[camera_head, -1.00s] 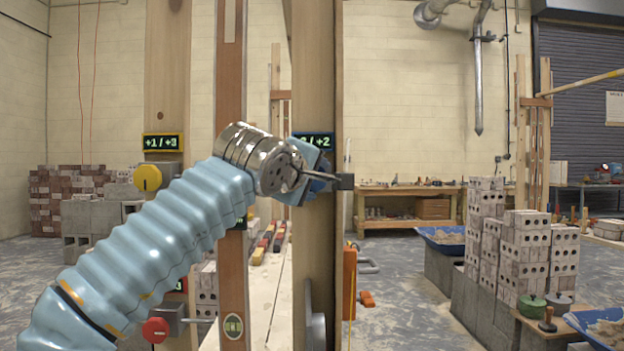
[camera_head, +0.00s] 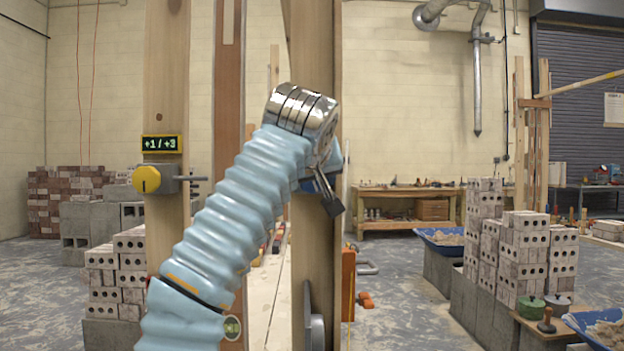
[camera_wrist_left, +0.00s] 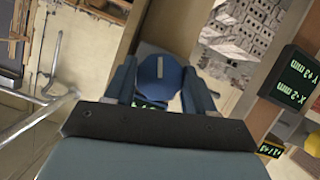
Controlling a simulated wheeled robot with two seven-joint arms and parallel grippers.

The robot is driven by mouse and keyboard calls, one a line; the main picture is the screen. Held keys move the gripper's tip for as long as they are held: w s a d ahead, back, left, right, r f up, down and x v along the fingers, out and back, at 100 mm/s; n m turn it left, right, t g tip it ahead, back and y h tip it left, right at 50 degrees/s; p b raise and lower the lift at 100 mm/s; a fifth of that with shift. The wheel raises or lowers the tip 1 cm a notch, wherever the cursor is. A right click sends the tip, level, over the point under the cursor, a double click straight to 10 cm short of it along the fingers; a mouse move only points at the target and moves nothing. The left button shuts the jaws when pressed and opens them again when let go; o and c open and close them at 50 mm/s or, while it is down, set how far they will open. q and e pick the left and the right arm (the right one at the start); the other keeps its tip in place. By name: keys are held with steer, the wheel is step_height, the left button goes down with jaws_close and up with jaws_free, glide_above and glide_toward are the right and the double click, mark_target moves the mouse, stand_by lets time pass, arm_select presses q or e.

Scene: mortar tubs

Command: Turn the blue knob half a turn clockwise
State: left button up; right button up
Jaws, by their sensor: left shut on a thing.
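The blue knob (camera_wrist_left: 161,88) is an angular disc with a pale bar on its face, which stands upright in the left wrist view. My left gripper (camera_wrist_left: 160,84) has its two blue fingers on either side of the knob and is shut on it. In the head view my left gripper (camera_head: 323,178) is at the middle wooden post (camera_head: 312,240), tilted down to the right. There my own wrist and fingers hide most or all of the blue knob. My right gripper is out of view.
A yellow knob (camera_head: 147,179) sits on the left post under a lit display (camera_head: 162,143). Brick stacks (camera_head: 525,250) and blue trays stand on the right. An orange-red tool (camera_head: 348,270) hangs beside the middle post.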

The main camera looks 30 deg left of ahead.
arm_select(q)
steer(key=shift+m+g+y, duration=0.5)
steer(key=shift+m+y, duration=0.2)
steer(key=shift+m, duration=0.6)
steer(key=o, duration=1)
steer(key=shift+w, duration=0.1)
steer(key=shift+o, duration=0.2)
